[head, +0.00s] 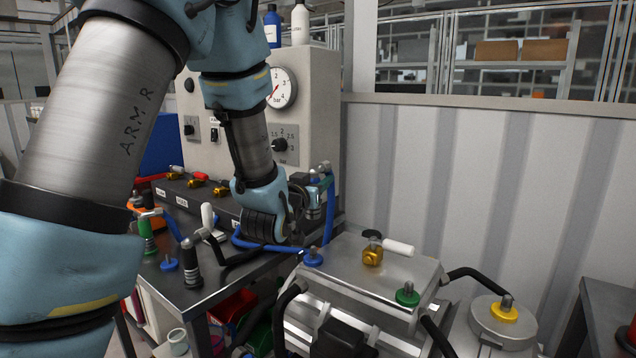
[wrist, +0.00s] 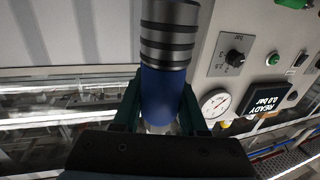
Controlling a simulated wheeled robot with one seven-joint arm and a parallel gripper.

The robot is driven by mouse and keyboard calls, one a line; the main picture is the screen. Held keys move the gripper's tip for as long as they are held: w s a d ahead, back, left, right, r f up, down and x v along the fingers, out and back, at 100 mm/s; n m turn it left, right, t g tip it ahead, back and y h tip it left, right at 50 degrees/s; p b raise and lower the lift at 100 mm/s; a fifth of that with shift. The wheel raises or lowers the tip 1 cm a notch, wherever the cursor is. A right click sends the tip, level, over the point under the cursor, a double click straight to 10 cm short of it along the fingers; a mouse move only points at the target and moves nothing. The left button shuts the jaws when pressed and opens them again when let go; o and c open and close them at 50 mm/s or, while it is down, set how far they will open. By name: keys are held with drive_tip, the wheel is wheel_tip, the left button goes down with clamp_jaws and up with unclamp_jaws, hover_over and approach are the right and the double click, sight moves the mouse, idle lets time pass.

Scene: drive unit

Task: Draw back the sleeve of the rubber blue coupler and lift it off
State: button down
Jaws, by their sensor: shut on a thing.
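My gripper (wrist: 160,112) is shut on the blue coupler (wrist: 163,92), with one dark green jaw on each side of its blue body. The coupler's dark ribbed part (wrist: 168,35) sticks out past the jaws towards the top of the wrist view. In the head view my gripper (head: 318,186) is in the air in front of the grey panel, and my wrist hides part of the coupler. A blue-collared plug (head: 313,257) stands bare on the metal unit below, apart from the gripper. A blue hose (head: 329,212) hangs by the gripper.
Black hoses and an upright dark coupler (head: 190,264) stand left. The corrugated wall side is clear.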

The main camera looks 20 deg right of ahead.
drive_tip(key=shift+r, duration=0.45)
drive_tip(key=shift+r+p, duration=1.25)
drive_tip(key=shift+r, duration=1.05)
